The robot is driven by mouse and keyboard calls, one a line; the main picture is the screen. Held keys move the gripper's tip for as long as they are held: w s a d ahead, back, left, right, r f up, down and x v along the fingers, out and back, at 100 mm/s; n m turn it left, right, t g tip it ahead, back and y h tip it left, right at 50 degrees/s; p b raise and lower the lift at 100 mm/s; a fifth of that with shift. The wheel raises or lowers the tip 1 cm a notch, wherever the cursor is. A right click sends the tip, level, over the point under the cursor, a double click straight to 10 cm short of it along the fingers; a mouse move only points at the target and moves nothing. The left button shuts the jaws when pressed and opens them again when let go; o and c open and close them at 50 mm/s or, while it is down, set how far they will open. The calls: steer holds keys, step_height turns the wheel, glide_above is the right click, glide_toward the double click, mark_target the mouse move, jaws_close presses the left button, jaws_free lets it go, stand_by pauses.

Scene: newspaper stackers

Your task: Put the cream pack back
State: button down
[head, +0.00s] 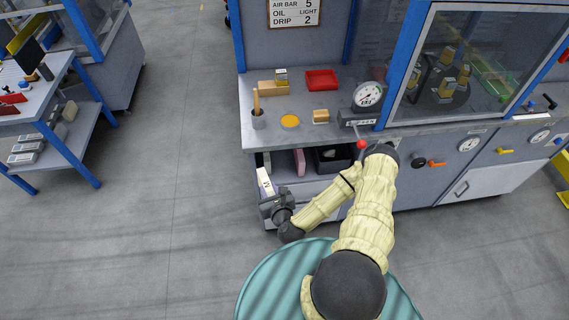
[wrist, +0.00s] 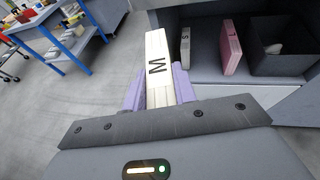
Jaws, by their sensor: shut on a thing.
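My gripper (head: 277,203) is shut on the cream pack (head: 265,181), a narrow upright box marked with a letter M. In the wrist view the cream pack (wrist: 158,65) stands between two purple fingers (wrist: 157,90). It is at the left front of an open shelf (wrist: 215,88) under the bench. On that shelf stand a grey pack (wrist: 186,46) marked S and a pink pack (wrist: 231,47), both upright. The pink pack also shows in the head view (head: 299,162). The far end of the cream pack is near the shelf's left side; I cannot tell whether they touch.
A black bin (wrist: 283,50) stands right of the pink pack. The bench top (head: 345,133) above overhangs the shelf and carries a gauge (head: 367,95), a red tray (head: 321,80) and small blocks. A blue-legged cart (head: 65,140) stands far left, with open floor between.

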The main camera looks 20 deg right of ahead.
steer(key=w+d+f+m+h+b, duration=0.1)
steer(key=w+d+f+b, duration=0.3)
steer(key=b, duration=1)
steer(key=w+d+f+m+h+b, duration=0.1)
steer(key=w+d+f+b, duration=0.3)
steer(key=f+b, duration=0.7)
steer(key=d+h+b, duration=0.1)
steer(key=d+b, duration=0.1)
steer(key=shift+d+m+b, duration=0.2)
steer(key=shift+m+b, duration=0.1)
steer(key=shift+b, duration=0.05)
